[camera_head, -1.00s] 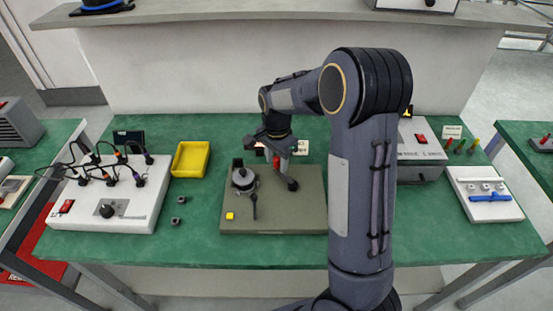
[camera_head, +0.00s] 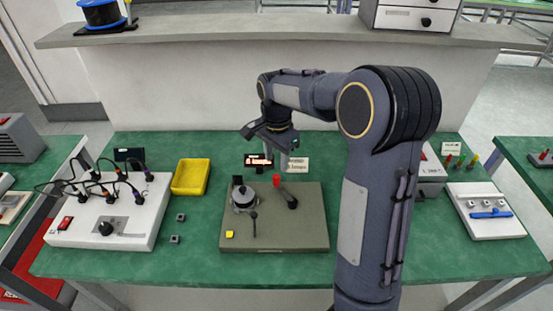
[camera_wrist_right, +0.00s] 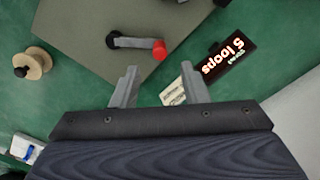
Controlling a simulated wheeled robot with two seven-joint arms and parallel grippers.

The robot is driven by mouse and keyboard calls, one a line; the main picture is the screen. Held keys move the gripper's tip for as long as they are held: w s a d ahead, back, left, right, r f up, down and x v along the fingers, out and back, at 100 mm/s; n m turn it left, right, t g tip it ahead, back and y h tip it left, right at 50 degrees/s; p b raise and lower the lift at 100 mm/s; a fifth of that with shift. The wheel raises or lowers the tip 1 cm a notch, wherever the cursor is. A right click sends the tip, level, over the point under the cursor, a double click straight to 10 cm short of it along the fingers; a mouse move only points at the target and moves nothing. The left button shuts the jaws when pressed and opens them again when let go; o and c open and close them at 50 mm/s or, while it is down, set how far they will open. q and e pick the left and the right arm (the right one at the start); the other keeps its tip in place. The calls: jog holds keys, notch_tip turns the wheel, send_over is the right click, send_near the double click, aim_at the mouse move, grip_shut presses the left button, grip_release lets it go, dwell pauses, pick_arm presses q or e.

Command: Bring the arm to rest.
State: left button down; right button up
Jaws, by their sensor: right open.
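My right gripper (camera_head: 268,150) hangs above the back edge of the olive-grey base plate (camera_head: 285,232) on the green bench. In the right wrist view its two fingers (camera_wrist_right: 158,90) are apart with nothing between them. The plate carries a grey round fixture (camera_head: 243,198) with a dark lever, a crank with a red knob (camera_head: 276,180) and a yellow button (camera_head: 229,234). The crank's red knob also shows in the right wrist view (camera_wrist_right: 159,50), ahead of the fingers and apart from them. My left gripper is not in view.
A display reading "5 loops" (camera_wrist_right: 229,56) and a small label card (camera_head: 298,165) stand behind the plate. A yellow tray (camera_head: 190,177) and a white wired box (camera_head: 110,229) are at left. A white tray with a blue tool (camera_head: 485,210) is at right. A shelf (camera_head: 200,32) runs behind.

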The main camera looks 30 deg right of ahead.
jog(key=s+a+r+n+t+y, duration=0.1)
jog(key=s+a+n+t, duration=0.1)
jog(key=s, duration=0.6)
jog(key=s+a+r+n+t+y, duration=0.1)
jog(key=s+a+n, duration=0.4)
jog(key=s+n, duration=0.2)
jog(key=s+a+r+n+t+y, duration=0.1)
jog(key=s+a+n+t, duration=0.1)
jog(key=s, duration=0.7)
jog(key=shift+s+a+r+n+t+y, duration=0.35)
jog(key=shift+a+n, duration=0.5)
jog(key=shift+n, duration=0.35)
jog(key=shift+f, duration=0.1)
